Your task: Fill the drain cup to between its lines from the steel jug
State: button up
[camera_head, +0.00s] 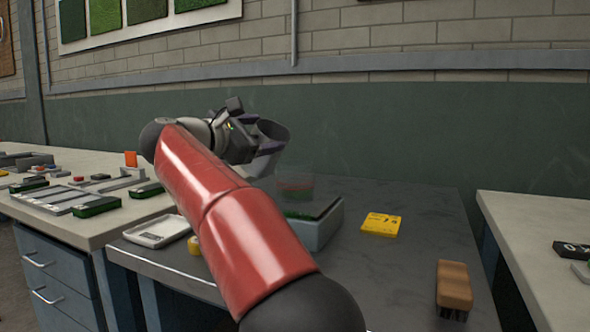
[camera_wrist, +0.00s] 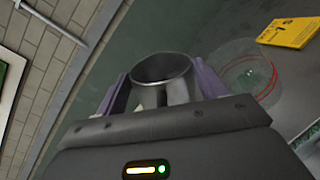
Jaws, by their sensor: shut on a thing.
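The steel jug (camera_wrist: 163,78) is held between the purple fingers of my gripper (camera_wrist: 160,92) in the wrist view. I see its open rim, but cannot tell how much is inside. In the head view my gripper (camera_head: 262,148) holds the jug (camera_head: 274,131) in the air above the dark bench. The clear drain cup (camera_wrist: 250,78) with red lines is right of the jug in the wrist view, apart from it.
The grey-blue box (camera_head: 325,226) with green turf stands on the dark bench (camera_head: 390,275). A yellow card (camera_head: 381,224) and a wooden brush (camera_head: 454,284) lie to the right. A white scale-like tray (camera_head: 158,231) and yellow roll (camera_head: 194,245) are left of my arm. Bench space between card and brush is clear.

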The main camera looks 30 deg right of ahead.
jog(key=shift+s+d+r+m, duration=0.15)
jog(key=shift+s+r+m, duration=0.2)
jog(key=shift+r+m, duration=0.2)
jog(key=shift+s+d+r+m, duration=0.1)
jog(key=shift+s+r+m, duration=0.1)
jog(key=shift+m, duration=0.15)
jog(key=shift+s+d+r+m, duration=0.1)
jog(key=shift+s+r+m, duration=0.1)
jog(key=shift+m, duration=0.7)
jog(key=shift+s+d+r+m, duration=0.1)
jog(key=shift+s+r+m, duration=0.1)
jog(key=shift+m, duration=0.7)
dwell(1.0)
jog(key=shift+f+b, duration=0.25)
jog(key=shift+b, duration=0.25)
jog(key=shift+w+a+r+n+p, duration=0.1)
jog(key=shift+w+a+n+p, duration=0.1)
jog(key=shift+n+p, duration=0.45)
jog(key=f+n, duration=0.1)
jog(key=n, duration=0.1)
jog(key=w+f+n, duration=0.1)
jog(key=n, duration=0.1)
jog(key=shift+w+a, duration=0.15)
jog(key=shift+a, duration=0.05)
jog(key=shift+w+a+f+n, duration=0.35)
jog(key=shift+w+f+n, duration=0.2)
jog(key=shift+w+n, duration=0.3)
jog(key=shift+p, duration=0.35)
